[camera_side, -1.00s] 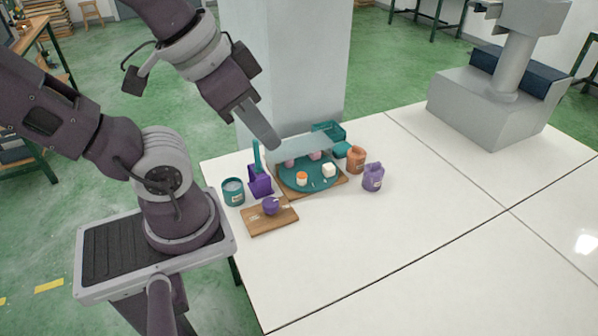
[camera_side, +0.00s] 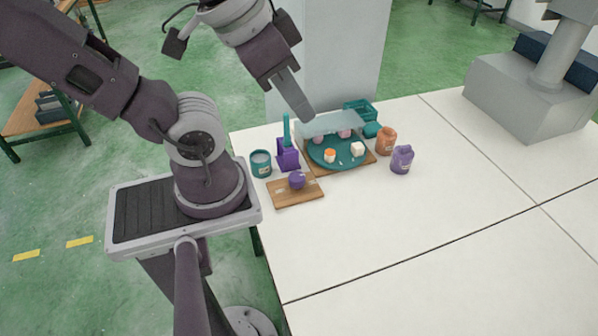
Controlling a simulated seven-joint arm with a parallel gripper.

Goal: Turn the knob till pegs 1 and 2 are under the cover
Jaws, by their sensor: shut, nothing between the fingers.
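The purple knob (camera_side: 296,180) stands on a small wooden board (camera_side: 312,196) at the table's near left. Behind it, a teal turntable (camera_side: 343,163) carries several pegs. An orange-and-white peg (camera_side: 329,156) and a white block-like peg (camera_side: 357,149) stand in the open at its front. Two pinkish pegs (camera_side: 318,138) (camera_side: 344,133) show at the back, by the see-through cover (camera_side: 338,123). Peg numbers are too small to read. My gripper (camera_side: 308,113) is shut and empty, above the back left of the turntable, apart from the knob.
A teal cup (camera_side: 261,164) and a purple holder with a teal upright (camera_side: 288,158) stand left of the turntable. An orange jar (camera_side: 386,141), a purple jar (camera_side: 401,160) and a teal basket (camera_side: 360,110) stand to its right and back. The front table is clear.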

